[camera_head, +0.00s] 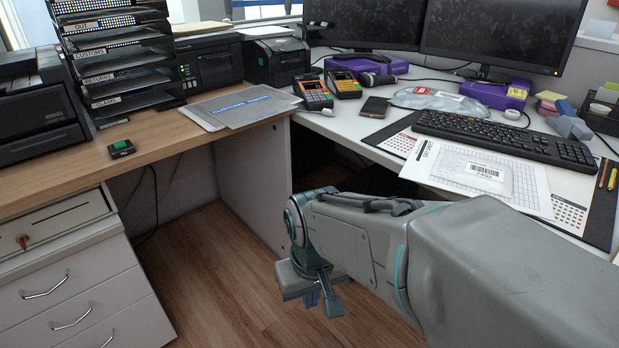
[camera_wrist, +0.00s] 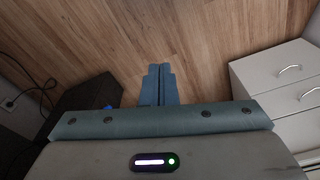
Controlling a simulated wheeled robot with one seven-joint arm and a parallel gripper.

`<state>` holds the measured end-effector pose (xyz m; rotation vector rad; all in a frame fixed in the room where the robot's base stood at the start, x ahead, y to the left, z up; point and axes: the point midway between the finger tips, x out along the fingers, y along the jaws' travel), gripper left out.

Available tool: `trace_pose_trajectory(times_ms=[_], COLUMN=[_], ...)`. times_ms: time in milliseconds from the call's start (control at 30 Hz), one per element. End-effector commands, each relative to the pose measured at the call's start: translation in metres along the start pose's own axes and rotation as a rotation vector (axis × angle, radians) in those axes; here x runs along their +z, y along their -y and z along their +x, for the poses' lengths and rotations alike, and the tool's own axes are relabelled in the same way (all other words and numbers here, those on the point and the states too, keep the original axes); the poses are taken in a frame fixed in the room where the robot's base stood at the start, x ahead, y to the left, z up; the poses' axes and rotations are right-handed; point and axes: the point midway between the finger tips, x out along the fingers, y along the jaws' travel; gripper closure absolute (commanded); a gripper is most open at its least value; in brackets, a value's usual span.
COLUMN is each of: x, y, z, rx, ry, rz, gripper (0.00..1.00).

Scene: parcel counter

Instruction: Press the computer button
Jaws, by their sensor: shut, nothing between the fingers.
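In the wrist view, a dark box (camera_wrist: 88,98) stands on the floor at the left, with a small blue spot at its right edge. It looks like the computer, but its button cannot be made out for certain. My gripper (camera_wrist: 158,80) is shut and empty, pointing at the wooden floor to the right of the box. In the head view, my gripper (camera_head: 322,302) hangs low over the floor, in the gap by the white desk. My arm covers much of the space under that desk, and the box is not clearly visible there.
Two monitors (camera_head: 490,35) and a keyboard (camera_head: 505,138) are on the white desk (camera_head: 345,125). A white drawer cabinet (camera_head: 70,280) stands left, under the wooden counter (camera_head: 165,140). A small black device (camera_head: 121,148) with a green top lies on the counter. Cables (camera_wrist: 35,90) hang near the box.

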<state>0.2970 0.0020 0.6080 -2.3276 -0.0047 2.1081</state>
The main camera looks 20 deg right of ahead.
Motion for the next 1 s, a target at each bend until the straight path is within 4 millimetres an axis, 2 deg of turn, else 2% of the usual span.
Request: trace_pose_trajectory(times_ms=[400,533,667,1000], x=[0.0,-0.007,-0.025,-0.1], y=[0.0,-0.008,-0.03,-0.114], z=[0.0,0.003,0.011,0.051], rx=[0.001,0.029,0.103,0.363], ry=[0.001,0.021,0.082,0.394], rz=[-0.003,-0.06,-0.219,-0.891], gripper=[1.0,1.0,1.0,1.0])
